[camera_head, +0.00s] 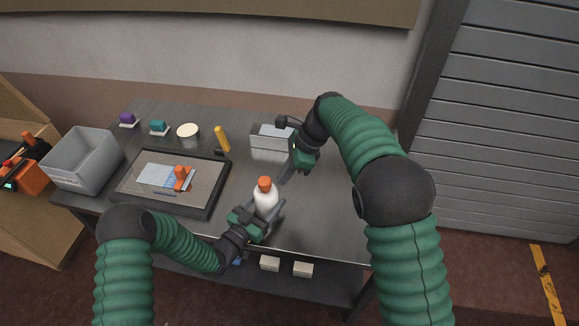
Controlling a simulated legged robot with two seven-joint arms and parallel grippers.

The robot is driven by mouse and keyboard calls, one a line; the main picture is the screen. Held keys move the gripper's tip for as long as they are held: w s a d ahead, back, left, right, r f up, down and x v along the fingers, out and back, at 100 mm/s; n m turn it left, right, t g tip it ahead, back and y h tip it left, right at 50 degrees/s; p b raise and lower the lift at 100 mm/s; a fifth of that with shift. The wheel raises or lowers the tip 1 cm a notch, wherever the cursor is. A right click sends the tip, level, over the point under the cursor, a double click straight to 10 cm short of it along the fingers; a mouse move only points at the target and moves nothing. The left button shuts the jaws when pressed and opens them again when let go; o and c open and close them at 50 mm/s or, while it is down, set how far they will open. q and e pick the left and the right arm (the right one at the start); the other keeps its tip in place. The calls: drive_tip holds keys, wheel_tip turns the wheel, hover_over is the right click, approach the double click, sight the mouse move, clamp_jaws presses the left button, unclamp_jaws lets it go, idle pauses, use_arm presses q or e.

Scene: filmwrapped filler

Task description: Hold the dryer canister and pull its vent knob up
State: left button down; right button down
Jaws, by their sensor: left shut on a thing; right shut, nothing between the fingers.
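The dryer canister (266,200) is a white bottle-like body standing upright near the front edge of the dark table. Its orange knob (264,183) sits on top. My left gripper (268,216) is shut around the lower part of the canister from the front. My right gripper (285,178) is shut and empty, just right of and slightly behind the orange knob. Its fingertips look apart from the knob. Whether the knob is up or down I cannot tell. The canister's base is hidden by my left fingers.
A black-framed tray (211,208) with a blue-white sheet and an orange item lies left. A grey bin (82,160) stands at the far left. A grey box (265,142), a yellow item (222,139) and a round tub (188,131) stand behind. The table's right side (345,215) is clear.

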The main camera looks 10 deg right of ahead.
sight(274, 190)
drive_tip(key=shift+x, duration=1.85)
drive_tip(key=shift+r, duration=1.35)
drive_tip(key=shift+a, duration=0.1)
use_arm(q)
drive_tip(key=shift+c, duration=1.1)
unclamp_jaws()
use_arm(e)
drive_tip(key=v, duration=0.9)
drive_tip(key=shift+d+r, duration=0.25)
drive_tip(key=shift+d, duration=0.2)
